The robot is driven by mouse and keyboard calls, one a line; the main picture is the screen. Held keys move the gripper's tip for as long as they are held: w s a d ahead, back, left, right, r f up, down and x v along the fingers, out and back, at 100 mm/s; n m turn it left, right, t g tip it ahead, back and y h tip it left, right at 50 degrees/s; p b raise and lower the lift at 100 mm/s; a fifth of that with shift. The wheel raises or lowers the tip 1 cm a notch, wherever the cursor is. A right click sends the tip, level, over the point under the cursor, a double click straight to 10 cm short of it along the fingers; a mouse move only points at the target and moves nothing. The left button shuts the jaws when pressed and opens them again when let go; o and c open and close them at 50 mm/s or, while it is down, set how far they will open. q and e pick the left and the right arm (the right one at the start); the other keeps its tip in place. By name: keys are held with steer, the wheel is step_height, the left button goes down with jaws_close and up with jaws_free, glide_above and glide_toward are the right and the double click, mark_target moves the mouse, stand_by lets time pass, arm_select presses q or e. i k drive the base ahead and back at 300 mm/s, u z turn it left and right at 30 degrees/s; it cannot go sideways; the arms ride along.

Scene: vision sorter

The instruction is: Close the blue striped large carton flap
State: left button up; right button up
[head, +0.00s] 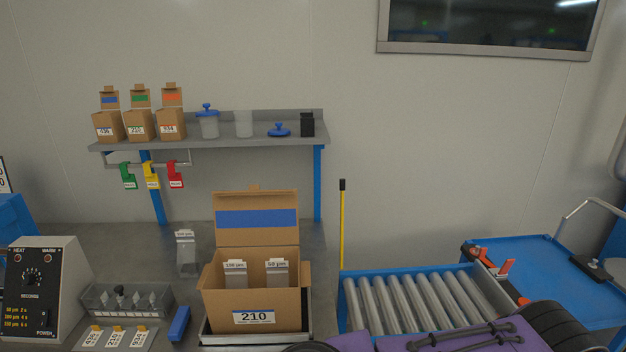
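The large brown carton (224,313) stands on a tray or scale at the front of the bench and carries a label reading 210. Its back flap (256,238) stands upright, with a wide blue stripe (257,218) across it. The carton is open at the top, and two grey labelled pouches (235,275) (277,274) stand inside it. Small side flaps stick out at the left and right edges. Neither of my grippers shows in the head view.
A shelf (215,142) behind holds several small cartons (140,126) and jars (209,125). A control box (38,290), a clear rack (95,300) and a blue block (179,323) lie left of the carton. A roller conveyor (400,303) and a yellow pole (342,228) stand right.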

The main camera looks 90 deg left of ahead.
mark_target(252, 216)
steer(key=u, duration=1.75)
